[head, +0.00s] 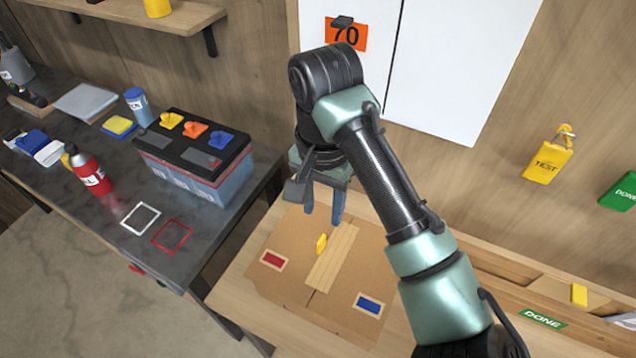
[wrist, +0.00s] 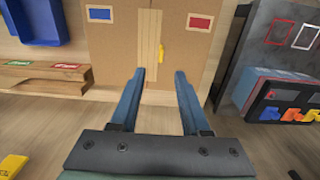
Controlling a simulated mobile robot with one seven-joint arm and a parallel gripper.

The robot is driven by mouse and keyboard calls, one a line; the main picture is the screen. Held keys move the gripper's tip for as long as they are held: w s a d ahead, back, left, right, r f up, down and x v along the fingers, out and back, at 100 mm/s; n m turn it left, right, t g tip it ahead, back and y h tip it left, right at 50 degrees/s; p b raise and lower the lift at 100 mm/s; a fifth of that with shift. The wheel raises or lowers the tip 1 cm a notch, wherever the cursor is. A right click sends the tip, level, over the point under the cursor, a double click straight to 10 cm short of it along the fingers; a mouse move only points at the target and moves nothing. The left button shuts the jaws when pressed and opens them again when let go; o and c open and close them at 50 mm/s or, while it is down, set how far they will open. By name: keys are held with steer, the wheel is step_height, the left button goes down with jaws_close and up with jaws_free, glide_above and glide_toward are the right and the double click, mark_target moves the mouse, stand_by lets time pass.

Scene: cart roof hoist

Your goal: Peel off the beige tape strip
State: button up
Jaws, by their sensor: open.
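The beige tape strip (head: 335,262) lies flat along the middle of a brown cardboard panel (head: 300,282). It also shows in the wrist view (wrist: 148,35). My gripper (head: 324,212) is open and empty, near the panel's far edge in the head view. In the wrist view its blue fingers (wrist: 160,74) are spread, with the tab in line with the gap between them. The fingers appear apart from the tab.
A red patch (head: 273,260) and a blue patch (head: 368,304) lie on the panel either side of the strip. A dark bench (head: 110,215) at left holds a battery (head: 195,165) and a red bottle (head: 87,172). A white board (head: 440,70) is on the wall behind.

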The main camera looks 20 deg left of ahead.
mark_target(321, 239)
step_height(321, 239, down, 11)
steer(key=shift+w+a+r+p, duration=0.1)
steer(key=shift+r+p, duration=0.05)
steer(key=shift+p, duration=0.55)
steer(key=shift+c, duration=0.2)
jaws_close()
stand_by(1.4)
